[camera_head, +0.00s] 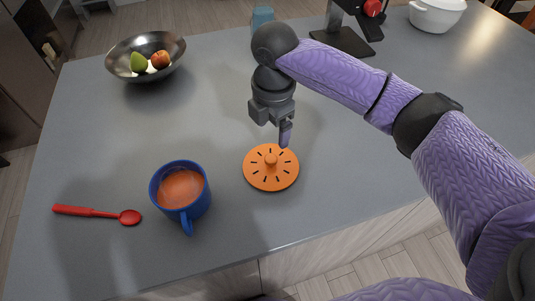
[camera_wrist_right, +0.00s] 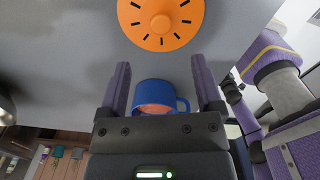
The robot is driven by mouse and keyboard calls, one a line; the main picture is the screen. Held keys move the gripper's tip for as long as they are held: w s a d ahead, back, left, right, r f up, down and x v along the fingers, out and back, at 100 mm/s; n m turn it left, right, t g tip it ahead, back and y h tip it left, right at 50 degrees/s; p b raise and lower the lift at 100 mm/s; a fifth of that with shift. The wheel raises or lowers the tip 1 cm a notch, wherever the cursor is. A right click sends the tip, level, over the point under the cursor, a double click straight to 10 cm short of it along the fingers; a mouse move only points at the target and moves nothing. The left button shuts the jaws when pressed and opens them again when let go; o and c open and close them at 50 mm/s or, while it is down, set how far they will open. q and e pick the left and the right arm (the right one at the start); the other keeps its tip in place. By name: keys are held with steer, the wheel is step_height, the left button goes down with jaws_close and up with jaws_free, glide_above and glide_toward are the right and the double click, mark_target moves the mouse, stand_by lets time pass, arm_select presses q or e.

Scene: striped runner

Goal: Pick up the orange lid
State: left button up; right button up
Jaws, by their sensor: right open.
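The orange lid (camera_head: 271,176) lies flat on the grey counter, right of the blue mug, with a round knob in its middle and dark slots around it. It also shows at the top of the right wrist view (camera_wrist_right: 160,37). My right gripper (camera_head: 284,133) is above and just behind the lid, apart from it. In the right wrist view its two purple fingers (camera_wrist_right: 160,80) stand wide apart with nothing held between them. The blue mug (camera_wrist_right: 183,103) shows beyond the fingers there. My left gripper is not in view.
The blue mug (camera_head: 196,207) with orange-brown contents stands left of the lid. A red spoon (camera_head: 88,212) lies farther left. A metal bowl (camera_head: 119,70) with a pear and an apple is at the back left. A white pot (camera_head: 436,18) stands at the back right. The counter's front edge (camera_head: 318,238) is near the lid.

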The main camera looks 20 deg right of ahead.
mark_target(271, 158)
step_height(271, 158, down, 9)
steer(key=b, duration=0.2)
steer(key=shift+s+a+b, duration=0.1)
steer(key=shift+b, duration=0.3)
jaws_close()
